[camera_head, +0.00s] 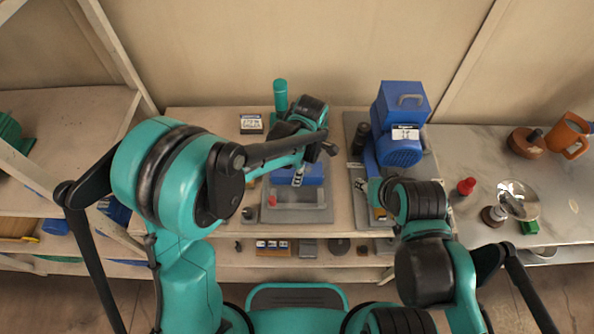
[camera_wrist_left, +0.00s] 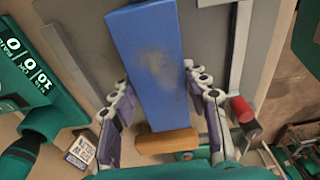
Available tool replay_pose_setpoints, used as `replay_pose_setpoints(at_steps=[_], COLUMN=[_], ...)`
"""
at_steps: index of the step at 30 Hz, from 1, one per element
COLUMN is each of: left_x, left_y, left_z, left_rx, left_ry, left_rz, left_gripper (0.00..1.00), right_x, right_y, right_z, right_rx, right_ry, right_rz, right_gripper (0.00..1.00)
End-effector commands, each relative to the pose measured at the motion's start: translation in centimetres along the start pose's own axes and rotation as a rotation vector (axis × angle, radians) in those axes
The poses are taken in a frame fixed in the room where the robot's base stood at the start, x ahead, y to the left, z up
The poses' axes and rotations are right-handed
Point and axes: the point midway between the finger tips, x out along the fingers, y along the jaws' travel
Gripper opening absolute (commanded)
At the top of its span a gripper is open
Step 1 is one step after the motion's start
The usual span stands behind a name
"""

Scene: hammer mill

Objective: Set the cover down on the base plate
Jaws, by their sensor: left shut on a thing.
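The blue cover (camera_wrist_left: 155,65), a long box with a wooden handle (camera_wrist_left: 168,142) at its near end, is between the fingers of my left gripper (camera_wrist_left: 165,100). My left gripper is shut on it. In the head view the cover (camera_head: 312,174) shows under my left wrist, over the grey base plate (camera_head: 297,215). Whether it touches the plate I cannot tell. A red knob (camera_head: 272,200) stands at the plate's left; a red cylinder (camera_wrist_left: 242,108) shows in the wrist view. My right gripper (camera_head: 362,187) is beside the blue machine, its fingers partly hidden by my arm.
A blue machine with a motor (camera_head: 400,150) stands right of the plate. A teal cylinder (camera_head: 280,95) and a labelled box (camera_head: 251,124) are behind.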

Motion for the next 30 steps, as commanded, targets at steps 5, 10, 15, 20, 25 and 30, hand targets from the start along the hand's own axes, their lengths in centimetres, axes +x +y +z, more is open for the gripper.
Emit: replay_pose_setpoints(at_steps=[5,10,15,20,25,30], left_x=[-0.1,0.1,0.1,0.1,-1.3,-5.0], left_y=[0.0,0.0,0.0,0.0,0.0,0.0], left_z=[0.0,0.0,0.0,0.0,0.0,0.0], left_rx=[0.0,0.0,0.0,0.0,0.0,0.0], left_ry=[0.0,0.0,0.0,0.0,0.0,0.0], left_rz=[0.0,0.0,0.0,0.0,0.0,0.0], left_gripper=[0.12,0.56,0.67,0.67,0.67,0.67], right_x=[-0.1,0.1,0.1,0.1,-0.5,-1.4], right_y=[0.0,0.0,0.0,0.0,0.0,0.0], right_z=[-0.1,0.1,0.1,0.0,-0.3,-1.1], right_rx=[0.0,0.0,0.0,0.0,0.0,0.0], right_ry=[0.0,0.0,0.0,0.0,0.0,0.0], right_rz=[0.0,0.0,0.0,0.0,0.0,0.0], right_gripper=[0.4,0.4,0.4,0.4,0.4,0.4])
